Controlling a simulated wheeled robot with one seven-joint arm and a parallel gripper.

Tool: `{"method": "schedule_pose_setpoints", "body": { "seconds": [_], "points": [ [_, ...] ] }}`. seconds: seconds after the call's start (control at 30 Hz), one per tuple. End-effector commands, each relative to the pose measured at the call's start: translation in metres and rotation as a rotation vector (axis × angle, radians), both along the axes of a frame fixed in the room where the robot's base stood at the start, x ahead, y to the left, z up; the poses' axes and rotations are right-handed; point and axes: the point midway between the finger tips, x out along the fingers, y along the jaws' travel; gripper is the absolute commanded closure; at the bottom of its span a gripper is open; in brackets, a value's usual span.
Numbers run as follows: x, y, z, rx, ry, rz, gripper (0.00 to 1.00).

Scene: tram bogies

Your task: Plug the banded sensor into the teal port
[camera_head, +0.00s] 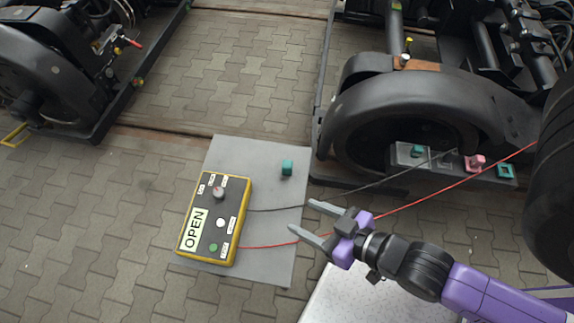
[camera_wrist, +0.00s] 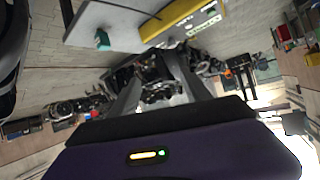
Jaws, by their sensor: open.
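My gripper (camera_head: 302,216) is open and empty, its fingers pointing left over the right edge of a grey board (camera_head: 262,150). A small teal block (camera_head: 287,167) stands on that board, beyond the fingers and apart from them; it also shows in the wrist view (camera_wrist: 102,40). A teal square piece with a dark opening (camera_head: 506,171) sits on a ledge by the right bogie. A pink piece (camera_head: 476,162) and another teal piece (camera_head: 418,151) are left of it. I cannot make out bands on any of these, so I cannot tell which one is the sensor.
A yellow-edged tester reading OPEN (camera_head: 216,222) lies on the board; it also shows in the wrist view (camera_wrist: 182,18). Its black cable (camera_head: 375,184) and red cable (camera_head: 430,192) stretch right, close to my gripper. Bogies stand at left and right; paving between them is clear.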

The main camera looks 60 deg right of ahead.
Motion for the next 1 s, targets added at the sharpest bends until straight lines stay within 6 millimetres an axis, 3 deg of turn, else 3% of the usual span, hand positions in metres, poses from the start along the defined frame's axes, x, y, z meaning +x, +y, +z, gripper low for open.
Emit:
{"method": "schedule_pose_setpoints", "body": {
  "seconds": [0.03,0.2,0.3,0.47,0.67,1.0],
  "points": [
    [0.014,-0.007,-0.016,0.025,0.043,-0.04,0.44],
    [0.046,-0.032,-0.079,0.131,0.23,-0.18,0.44],
    [0.065,-0.049,-0.107,0.196,0.337,-0.268,0.44],
    [0.095,-0.079,-0.135,0.302,0.502,-0.422,0.44],
    [0.128,-0.12,-0.138,0.434,0.699,-0.618,0.44],
    [0.153,-0.164,-0.105,0.576,0.909,-0.832,0.44]
  ]
}}
